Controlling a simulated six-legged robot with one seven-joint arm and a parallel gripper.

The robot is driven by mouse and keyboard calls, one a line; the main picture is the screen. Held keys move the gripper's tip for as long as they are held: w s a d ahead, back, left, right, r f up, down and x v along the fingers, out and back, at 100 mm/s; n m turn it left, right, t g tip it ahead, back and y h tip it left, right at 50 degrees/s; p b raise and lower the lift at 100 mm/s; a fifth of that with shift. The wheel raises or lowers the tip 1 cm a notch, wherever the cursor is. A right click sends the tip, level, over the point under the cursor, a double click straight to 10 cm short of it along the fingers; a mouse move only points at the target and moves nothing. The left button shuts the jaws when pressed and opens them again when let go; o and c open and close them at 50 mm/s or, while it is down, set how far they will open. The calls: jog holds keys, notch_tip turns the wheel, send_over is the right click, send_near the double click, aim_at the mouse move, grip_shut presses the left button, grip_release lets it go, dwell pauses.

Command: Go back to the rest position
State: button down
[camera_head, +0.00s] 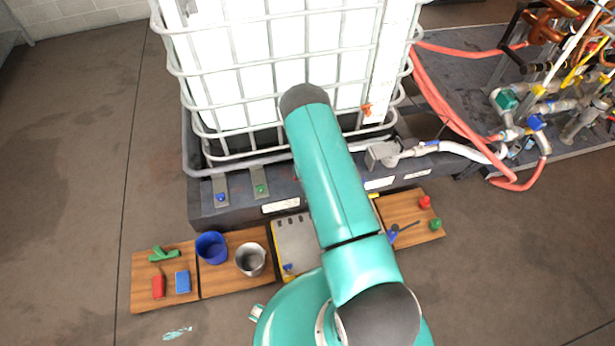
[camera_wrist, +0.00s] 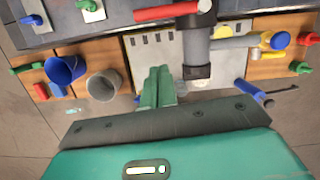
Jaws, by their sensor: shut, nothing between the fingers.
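My gripper (camera_wrist: 158,72) shows in the wrist view with its two green fingers together and nothing between them. It points toward the grey slotted panel (camera_wrist: 150,52) and is left of the grey pipe piece (camera_wrist: 197,52). Whether the fingertips touch anything cannot be told. In the head view my teal arm reaches forward over the work boards, and the gripper is hidden behind it.
A blue cup (camera_head: 211,248) and a metal cup (camera_head: 250,259) stand on the left wooden boards. A red block (camera_head: 158,287) and a blue block (camera_head: 183,282) lie farther left. A caged white tank (camera_head: 235,65) stands behind. Red hoses (camera_head: 440,95) run at right.

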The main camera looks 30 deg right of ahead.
jog(key=shift+s+r, duration=0.15)
jog(key=shift+r, duration=0.55)
jog(key=shift+a, duration=0.1)
